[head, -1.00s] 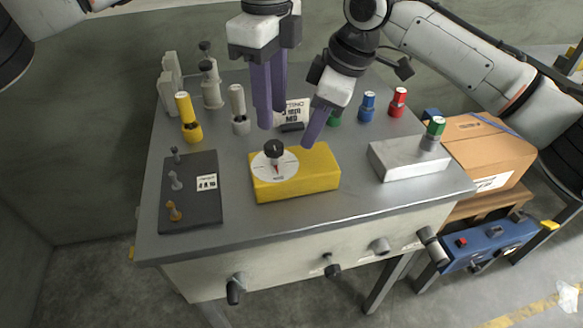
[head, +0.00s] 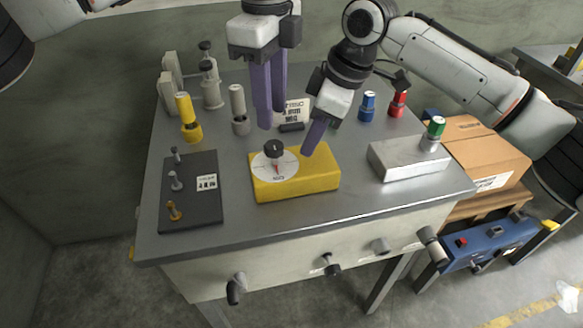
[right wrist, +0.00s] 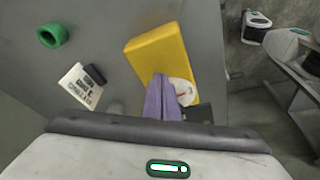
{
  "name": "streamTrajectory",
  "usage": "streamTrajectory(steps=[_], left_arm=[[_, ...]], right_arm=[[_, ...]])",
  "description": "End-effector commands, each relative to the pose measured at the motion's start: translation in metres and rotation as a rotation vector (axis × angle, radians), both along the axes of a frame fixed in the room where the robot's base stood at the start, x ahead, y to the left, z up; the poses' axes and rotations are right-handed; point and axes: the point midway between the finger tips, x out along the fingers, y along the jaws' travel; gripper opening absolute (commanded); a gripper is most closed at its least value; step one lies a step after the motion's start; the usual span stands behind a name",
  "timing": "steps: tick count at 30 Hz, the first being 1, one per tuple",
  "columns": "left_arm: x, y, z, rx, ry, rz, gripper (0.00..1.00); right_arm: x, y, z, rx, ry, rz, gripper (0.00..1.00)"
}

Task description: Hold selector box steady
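The yellow selector box (head: 315,174) lies on the grey bench top, with a white dial and black knob (head: 274,150) on its left part. It also shows in the right wrist view (right wrist: 160,55). My right gripper (head: 308,154) has its purple fingers together, pointing down at the box's top near the back edge, right of the dial. In the right wrist view the fingertips (right wrist: 163,78) overlap the box beside the dial; I cannot tell whether they touch it. My left gripper (head: 272,122) hangs empty behind the box and dial, its purple fingers apart.
A dark plate with small levers (head: 190,205) lies left of the box. A silver block (head: 408,160) lies right. Yellow (head: 188,118), grey, blue (head: 367,106) and red posts and a label card (head: 296,108) stand behind. The front bench strip is clear.

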Motion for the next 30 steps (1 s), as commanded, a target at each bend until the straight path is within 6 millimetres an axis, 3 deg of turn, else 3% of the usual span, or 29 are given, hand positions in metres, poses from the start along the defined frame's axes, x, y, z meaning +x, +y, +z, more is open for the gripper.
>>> streamTrajectory(steps=[30], left_arm=[[0.000,0.000,0.000,0.000,0.000,0.000,0.31]], right_arm=[[0.000,0.000,-0.013,0.000,0.000,0.000,0.00]])
